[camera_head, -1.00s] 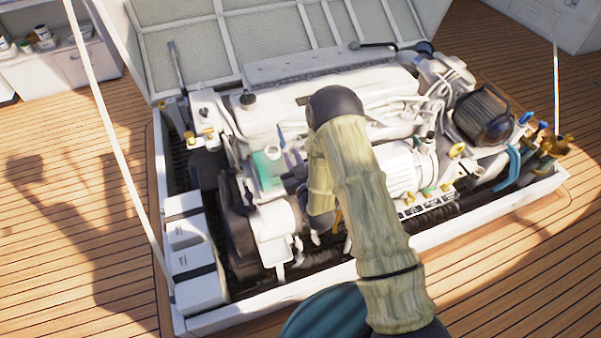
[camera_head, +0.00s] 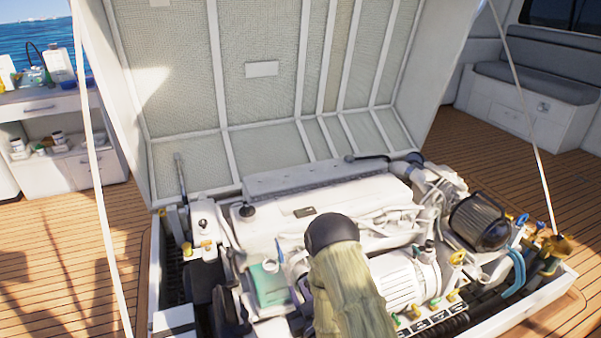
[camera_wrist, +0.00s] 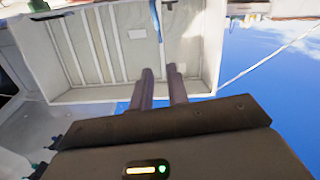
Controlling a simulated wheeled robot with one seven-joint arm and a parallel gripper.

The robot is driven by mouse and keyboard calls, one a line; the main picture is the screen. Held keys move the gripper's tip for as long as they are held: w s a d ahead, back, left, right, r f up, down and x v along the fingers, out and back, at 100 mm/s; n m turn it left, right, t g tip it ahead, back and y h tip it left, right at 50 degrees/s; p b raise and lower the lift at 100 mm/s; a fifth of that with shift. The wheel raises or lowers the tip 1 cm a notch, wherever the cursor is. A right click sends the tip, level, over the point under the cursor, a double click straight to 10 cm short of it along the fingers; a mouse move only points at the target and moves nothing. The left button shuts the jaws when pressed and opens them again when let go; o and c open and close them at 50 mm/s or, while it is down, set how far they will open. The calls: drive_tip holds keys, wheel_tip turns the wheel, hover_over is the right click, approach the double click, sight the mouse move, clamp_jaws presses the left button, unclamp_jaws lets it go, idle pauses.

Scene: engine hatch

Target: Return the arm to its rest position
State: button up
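My arm (camera_head: 345,285), in a pale ribbed sleeve with a dark joint, rises from the bottom of the head view in front of the engine. My gripper (camera_wrist: 161,74) shows only in the wrist view; the head view does not show it. Its two dark fingers stand apart with a narrow gap, and nothing shows between them. The white engine (camera_head: 335,220) sits in its bay under the raised hatch lid (camera_head: 262,110). The lid's ribbed, padded inside also shows in the wrist view (camera_wrist: 95,50), beyond the fingers.
Thin stays (camera_head: 92,170) run beside the bay on the left and right. A white shelf unit (camera_head: 40,105) with bottles stands at the left. A cushioned bench (camera_head: 540,80) is at the back right. The wooden deck (camera_head: 60,240) is clear on both sides.

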drive_tip(key=w+d+r+m+g+h, duration=0.1)
drive_tip(key=d+r+m+g+h, duration=0.1)
drive_tip(key=d+r+g+h, duration=0.35)
drive_tip(key=s+d+r+m+g, duration=0.2)
drive_tip(key=s+d+r+g, duration=0.25)
drive_tip(key=s, duration=0.45)
drive_tip(key=s+d+r+m+g, duration=0.2)
drive_tip(key=s+d+r+g, duration=0.3)
drive_tip(key=s, duration=0.4)
wheel_tip(320, 180, up, 28)
drive_tip(key=p, duration=2.8)
drive_tip(key=shift+d+t+h, duration=0.35)
drive_tip(key=shift+t+h, duration=0.05)
drive_tip(key=shift+h, duration=0.05)
drive_tip(key=shift+s+d, duration=0.1)
